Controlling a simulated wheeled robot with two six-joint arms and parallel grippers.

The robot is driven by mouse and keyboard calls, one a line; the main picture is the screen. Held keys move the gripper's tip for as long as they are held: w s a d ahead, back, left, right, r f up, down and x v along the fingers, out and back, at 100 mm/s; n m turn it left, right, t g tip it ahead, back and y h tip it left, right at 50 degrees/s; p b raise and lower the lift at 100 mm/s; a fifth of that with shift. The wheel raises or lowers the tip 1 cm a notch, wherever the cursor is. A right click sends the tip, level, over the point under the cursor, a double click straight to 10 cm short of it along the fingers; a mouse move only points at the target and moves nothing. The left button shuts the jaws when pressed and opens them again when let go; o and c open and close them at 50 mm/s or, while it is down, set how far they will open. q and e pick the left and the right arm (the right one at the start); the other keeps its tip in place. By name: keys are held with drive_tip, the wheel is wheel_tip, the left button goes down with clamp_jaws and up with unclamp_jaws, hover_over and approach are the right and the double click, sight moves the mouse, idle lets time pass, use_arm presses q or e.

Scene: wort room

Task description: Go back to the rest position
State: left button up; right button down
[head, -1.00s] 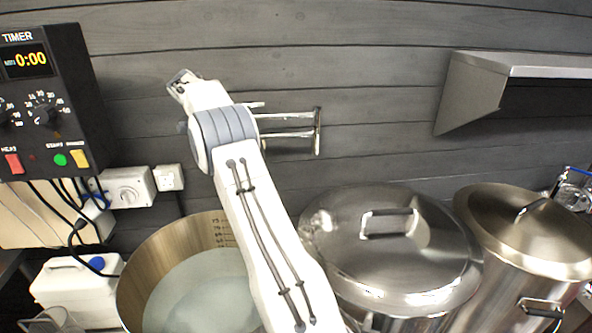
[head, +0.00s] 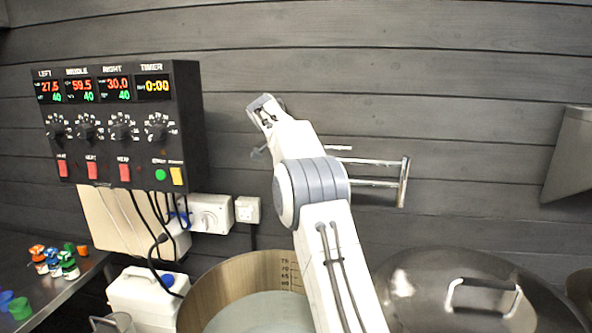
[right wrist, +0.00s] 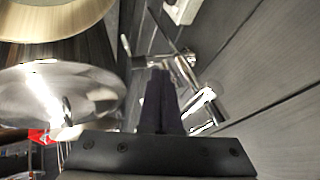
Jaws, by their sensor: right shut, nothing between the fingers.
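My right arm (head: 322,225) reaches up and away across the middle of the head view, in front of the dark plank wall. Its gripper does not show clearly there. In the right wrist view the dark fingers of my right gripper (right wrist: 161,75) are together and empty. Chrome pipework (right wrist: 205,108) shows beside and beyond the fingers; I cannot tell how near it is. My left gripper is not in view.
An open pot (head: 232,272) with pale liquid stands below the arm, and a lidded steel pot (head: 425,290) stands to its right. A control box (head: 190,120) hangs at left. A chrome rail (head: 404,182) juts from the wall. Small coloured-capped bottles (head: 68,266) stand far left.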

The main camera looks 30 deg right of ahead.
drive_tip(key=w+a+p+v, duration=0.1)
drive_tip(key=v, duration=0.5)
drive_tip(key=s+a+f+n+t+y+b, duration=0.15)
drive_tip(key=a+f+n, duration=0.25)
drive_tip(key=a+n, duration=0.7)
drive_tip(key=s+a+f+n+y+b, duration=0.1)
drive_tip(key=s+a+f+n+y, duration=0.2)
drive_tip(key=a, duration=0.5)
drive_tip(key=s+a+f+n+b, duration=0.1)
drive_tip(key=s+a+f+n, duration=0.3)
drive_tip(key=a, duration=0.4)
drive_tip(key=s+a+f+n+g+y+b, duration=0.1)
drive_tip(key=s+a+f+n, duration=0.2)
drive_tip(key=s, duration=0.7)
drive_tip(key=s+a+f+n+y, duration=0.1)
drive_tip(key=s+a+f+n, duration=0.2)
drive_tip(key=s+f+n, duration=0.3)
drive_tip(key=s+a+f+n+g+y+b, duration=0.1)
drive_tip(key=s+a+f+n, duration=0.2)
drive_tip(key=s, duration=1.2)
wheel_tip(320, 180, down, 4)
drive_tip(key=shift+n+g+y+b, duration=0.3)
drive_tip(key=shift+n+g+y, duration=0.05)
drive_tip(key=shift+n, duration=0.75)
drive_tip(key=shift+a, duration=0.1)
